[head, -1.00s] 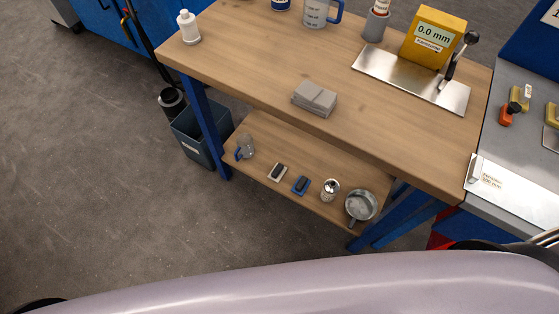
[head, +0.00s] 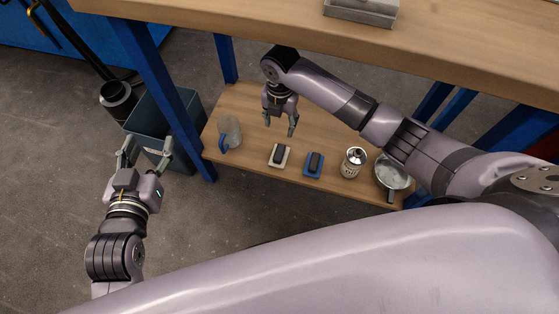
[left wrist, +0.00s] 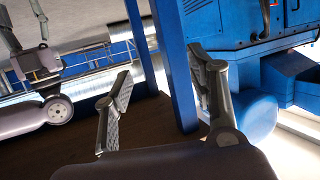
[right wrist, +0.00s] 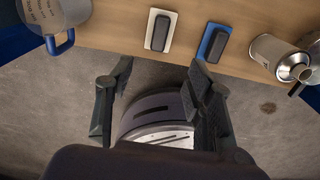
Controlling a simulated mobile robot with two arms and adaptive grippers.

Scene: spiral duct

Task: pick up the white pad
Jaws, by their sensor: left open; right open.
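The white pad (head: 279,155) lies on the lower wooden shelf, with a dark grip block on top. It also shows in the right wrist view (right wrist: 151,43), near the shelf edge. A similar blue pad (head: 314,165) lies just to its right. My right gripper (head: 280,125) is open and empty, pointing down above the shelf and apart from the white pad. My left gripper (head: 144,152) is open and empty, off the shelf's left end in front of the dark bin.
On the shelf, a clear jug with a blue handle (head: 230,133) stands left, a metal can (head: 353,162) and a metal pot (head: 393,174) right. The workbench top (head: 450,60) overhangs the shelf. Blue legs (head: 163,85) and a bin (head: 165,115) stand at left.

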